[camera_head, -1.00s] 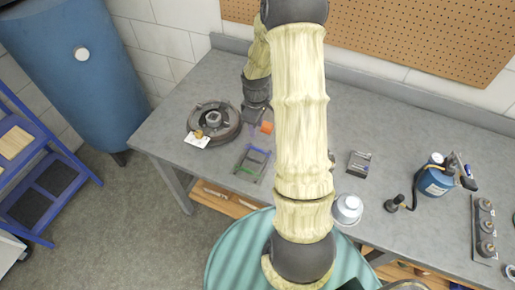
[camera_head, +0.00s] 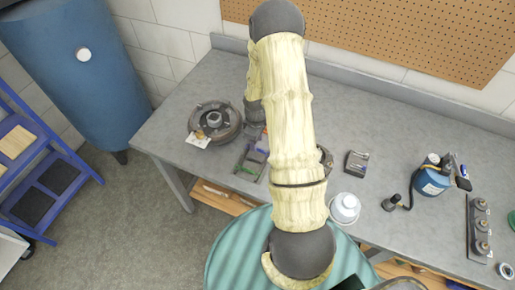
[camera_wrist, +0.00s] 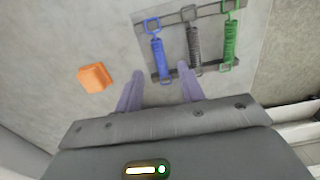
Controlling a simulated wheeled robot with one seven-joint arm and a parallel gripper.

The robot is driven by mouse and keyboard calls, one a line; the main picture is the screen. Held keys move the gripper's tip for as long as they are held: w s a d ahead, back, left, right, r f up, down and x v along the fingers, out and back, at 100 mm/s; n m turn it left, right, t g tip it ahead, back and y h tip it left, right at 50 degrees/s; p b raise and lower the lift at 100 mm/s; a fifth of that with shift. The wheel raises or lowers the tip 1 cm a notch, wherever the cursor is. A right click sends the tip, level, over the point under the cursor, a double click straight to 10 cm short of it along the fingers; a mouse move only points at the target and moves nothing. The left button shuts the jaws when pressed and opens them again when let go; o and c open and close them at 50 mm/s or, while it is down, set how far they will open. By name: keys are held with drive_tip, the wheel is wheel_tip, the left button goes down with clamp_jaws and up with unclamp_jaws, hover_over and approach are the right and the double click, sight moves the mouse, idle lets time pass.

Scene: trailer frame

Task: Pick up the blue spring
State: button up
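The blue spring (camera_wrist: 160,55) shows in the wrist view on a grey rack (camera_wrist: 176,22), with a loop at its far end. A dark grey spring (camera_wrist: 194,42) and a green spring (camera_wrist: 230,40) sit beside it on its right. My gripper (camera_wrist: 160,78) is open and empty, its two purple fingers apart. In the picture the near end of the blue spring lies between the fingertips; I cannot tell the height gap. In the head view the rack (camera_head: 250,170) is partly hidden by my arm, and I cannot make out the blue spring clearly.
An orange block (camera_wrist: 95,77) lies left of my gripper in the wrist view. A round dark wheel part (camera_head: 214,122) with a white card (camera_head: 198,141) is left of the rack on the grey bench.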

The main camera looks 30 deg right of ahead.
sight(258, 149)
drive_tip(key=shift+f+p, duration=0.4)
drive_tip(key=shift+f, duration=1.15)
drive_tip(key=shift+s, duration=0.1)
clamp_jaws()
